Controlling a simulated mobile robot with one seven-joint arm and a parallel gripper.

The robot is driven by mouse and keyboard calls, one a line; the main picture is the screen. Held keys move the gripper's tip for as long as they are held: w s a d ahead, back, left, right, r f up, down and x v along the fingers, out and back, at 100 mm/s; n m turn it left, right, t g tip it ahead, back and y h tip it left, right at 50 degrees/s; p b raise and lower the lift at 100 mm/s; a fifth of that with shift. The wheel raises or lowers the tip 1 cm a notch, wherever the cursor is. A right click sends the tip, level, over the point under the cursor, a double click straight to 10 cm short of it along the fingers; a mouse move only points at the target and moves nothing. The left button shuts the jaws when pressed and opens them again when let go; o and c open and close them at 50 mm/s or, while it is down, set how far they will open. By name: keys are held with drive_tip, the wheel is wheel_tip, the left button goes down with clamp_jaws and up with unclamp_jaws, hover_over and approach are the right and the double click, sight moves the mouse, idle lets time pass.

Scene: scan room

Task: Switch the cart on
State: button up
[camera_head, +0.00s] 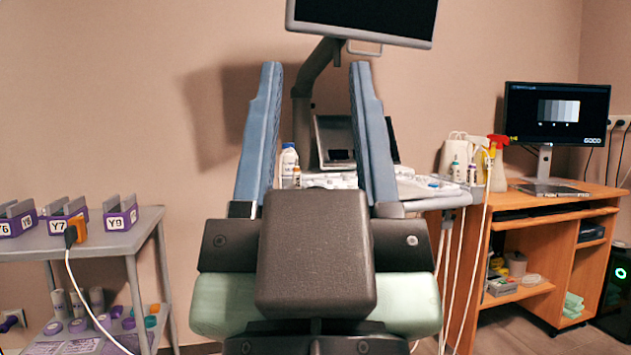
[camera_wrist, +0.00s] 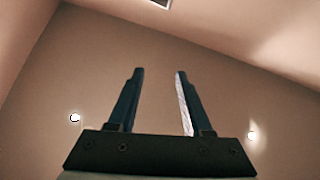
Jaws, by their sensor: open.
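The cart, an ultrasound machine, stands straight ahead in the head view, partly hidden behind my gripper. Its large monitor (camera_head: 362,18) on a bent arm is dark and cut by the top edge. A smaller screen and part of the light control panel (camera_head: 420,187) show lower down, behind the fingers. I cannot make out a power switch. My gripper (camera_head: 316,68) points upward in front of the cart, with its two fingers wide apart and nothing between them. In the wrist view my gripper (camera_wrist: 158,74) is also open and empty, facing bare wall and ceiling.
A grey trolley (camera_head: 90,240) at left carries purple holders labelled Y6, Y7 and Y9, and an orange plug (camera_head: 76,232) with a white cable. At right, a wooden desk (camera_head: 545,208) holds a lit monitor (camera_head: 557,115) and bottles. White cables hang between cart and desk.

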clamp_jaws()
idle(1.5)
